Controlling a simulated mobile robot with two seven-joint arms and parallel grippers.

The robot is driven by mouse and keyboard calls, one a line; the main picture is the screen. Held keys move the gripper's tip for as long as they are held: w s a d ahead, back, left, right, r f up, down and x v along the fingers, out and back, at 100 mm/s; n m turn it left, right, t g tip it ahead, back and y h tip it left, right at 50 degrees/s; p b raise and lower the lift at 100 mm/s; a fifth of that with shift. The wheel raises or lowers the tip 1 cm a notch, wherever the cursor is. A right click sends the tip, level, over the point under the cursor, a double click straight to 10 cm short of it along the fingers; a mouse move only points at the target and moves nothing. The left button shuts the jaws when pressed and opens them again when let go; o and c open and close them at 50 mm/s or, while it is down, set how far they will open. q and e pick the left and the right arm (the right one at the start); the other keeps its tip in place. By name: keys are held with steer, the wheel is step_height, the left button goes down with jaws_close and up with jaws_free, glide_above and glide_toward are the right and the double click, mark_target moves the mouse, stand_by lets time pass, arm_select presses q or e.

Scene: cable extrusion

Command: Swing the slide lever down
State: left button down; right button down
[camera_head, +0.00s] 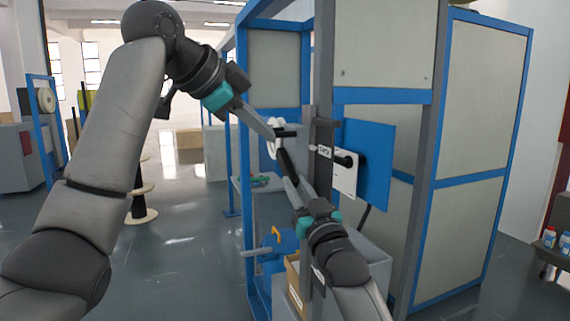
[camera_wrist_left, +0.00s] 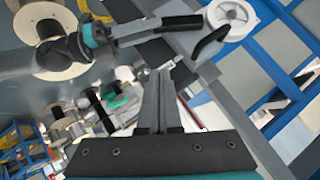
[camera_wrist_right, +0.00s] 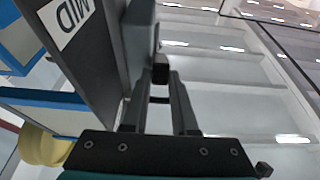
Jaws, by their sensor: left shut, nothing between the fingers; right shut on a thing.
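In the right wrist view, a black block (camera_wrist_right: 160,70) lies between the fingertips. I cannot tell for sure which handle is the slide lever. My left gripper (camera_head: 270,134) is shut and empty, close to the upper bar. In the left wrist view its fingertips (camera_wrist_left: 160,70) are apart from the upper bar (camera_wrist_left: 210,42).
The grey post (camera_head: 324,125) stands before a blue-framed cabinet (camera_head: 385,45). A "MID" label (camera_wrist_right: 65,20) shows beside my right gripper. A black knob (camera_head: 347,161) and blue panel (camera_head: 375,150) are to the right.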

mark_target(288, 168)
steer(key=shift+r, duration=0.15)
arm_select(q)
steer(key=shift+a+f+x, duration=0.3)
steer(key=shift+a+x, duration=0.05)
steer(key=shift+x, duration=1.75)
steer(key=shift+a+f+x, duration=0.25)
steer(key=shift+a+x, duration=0.1)
steer(key=shift+x, duration=1.75)
steer(key=shift+a+f+x, duration=0.3)
steer(key=shift+a+x, duration=0.05)
steer(key=shift+x, duration=1.75)
steer(key=shift+w, duration=0.15)
